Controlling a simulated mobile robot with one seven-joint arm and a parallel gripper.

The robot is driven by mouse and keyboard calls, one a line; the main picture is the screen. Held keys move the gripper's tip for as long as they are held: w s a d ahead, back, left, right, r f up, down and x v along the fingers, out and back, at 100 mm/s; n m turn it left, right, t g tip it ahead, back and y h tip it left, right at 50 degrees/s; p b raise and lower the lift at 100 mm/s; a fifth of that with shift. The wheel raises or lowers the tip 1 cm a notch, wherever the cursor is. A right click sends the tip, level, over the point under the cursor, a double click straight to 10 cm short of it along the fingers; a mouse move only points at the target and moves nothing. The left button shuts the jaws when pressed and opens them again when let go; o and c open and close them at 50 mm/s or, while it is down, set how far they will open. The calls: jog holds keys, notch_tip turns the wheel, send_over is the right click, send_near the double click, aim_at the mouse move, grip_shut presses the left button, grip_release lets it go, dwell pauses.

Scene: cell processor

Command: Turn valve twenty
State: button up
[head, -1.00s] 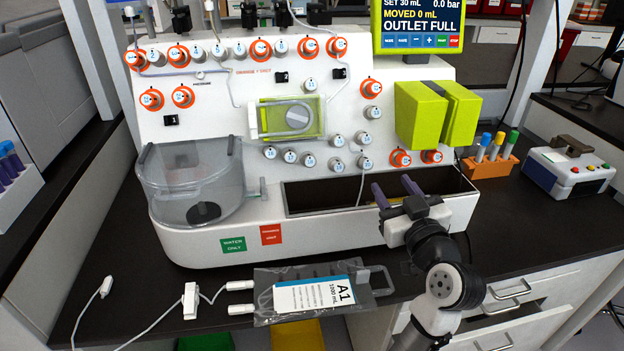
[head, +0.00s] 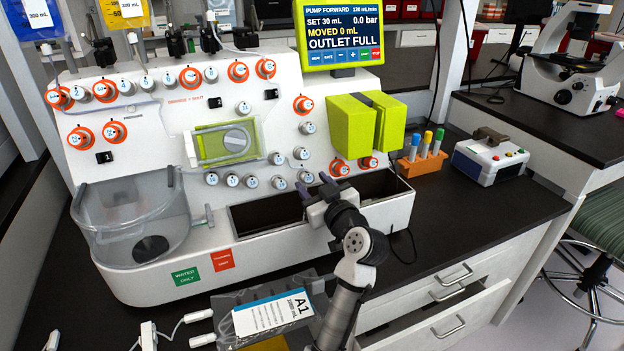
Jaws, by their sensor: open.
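The white cell processor (head: 95,235) carries several small round valve knobs with blue-marked faces, some ringed in orange. Their numbers are too small to read, so I cannot tell which is valve twenty. My gripper (head: 315,185) is open, its purple fingers pointing at the lower right of the panel. Its left fingertip is close to a grey knob (head: 305,177), and I cannot tell whether they touch. Other grey knobs are near it, one above (head: 301,153) and one to the left (head: 278,182). An orange-ringed knob (head: 339,167) is just right of the fingers.
A dark open trough (head: 262,217) lies below the fingers. Green pump blocks (head: 350,125) stick out at upper right, under the screen (head: 340,38) reading "OUTLET FULL". A clear basin (head: 130,215) is at left. A bag labelled A1 (head: 270,312) lies in front, beside my arm.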

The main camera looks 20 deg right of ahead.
jog(key=shift+w+a, duration=0.1)
jog(key=shift+w, duration=0.45)
jog(key=c, duration=1)
jog(key=shift+a+m+h+p, duration=0.1)
jog(key=shift+m+h+p, duration=0.6)
jog(key=shift+m, duration=1.3)
jog(key=shift+b, duration=0.3)
jog(key=o, duration=1)
jog(key=s+b, duration=0.3)
jog(key=s, duration=1.1)
